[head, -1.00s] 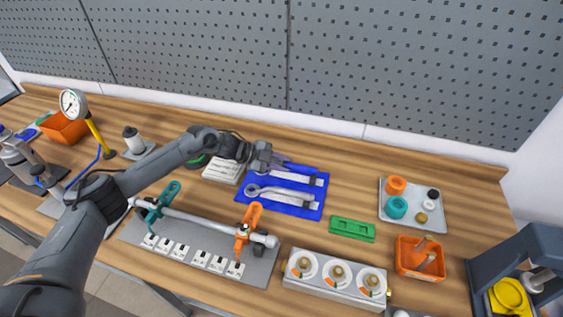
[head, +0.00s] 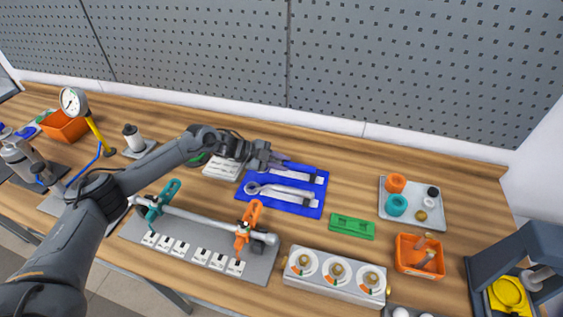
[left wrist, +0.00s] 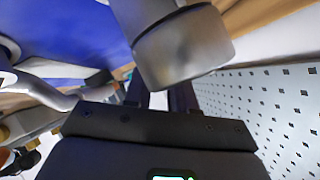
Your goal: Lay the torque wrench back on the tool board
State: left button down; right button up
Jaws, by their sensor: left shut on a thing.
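The blue tool board (head: 264,203) lies flat on the bench, beyond the orange-clamped plate. The torque wrench (head: 298,167) shows as a blue handle along the board's far edge; its other end is hidden by my gripper. My left gripper (head: 275,161) is shut on the torque wrench at the board's far left corner. I cannot tell whether the wrench touches the board. In the left wrist view a thick grey cylinder (left wrist: 184,47), apparently part of the torque wrench, stands close in front of the fingers. The blue board (left wrist: 75,28) is at upper left there.
A grey ring spanner (head: 282,191) lies on the board's near half. A white pad (head: 221,168) is left of the board, a green block (head: 352,228) to its right. The clamped plate (head: 259,266) is nearer. Bare bench lies beyond the board.

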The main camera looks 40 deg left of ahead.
pick_arm(q)
jog(key=shift+f, duration=0.3)
dwell(0.6)
jog(key=c, duration=0.9)
grip_release()
jog(key=shift+o, duration=0.2)
jog(key=shift+a, duration=0.1)
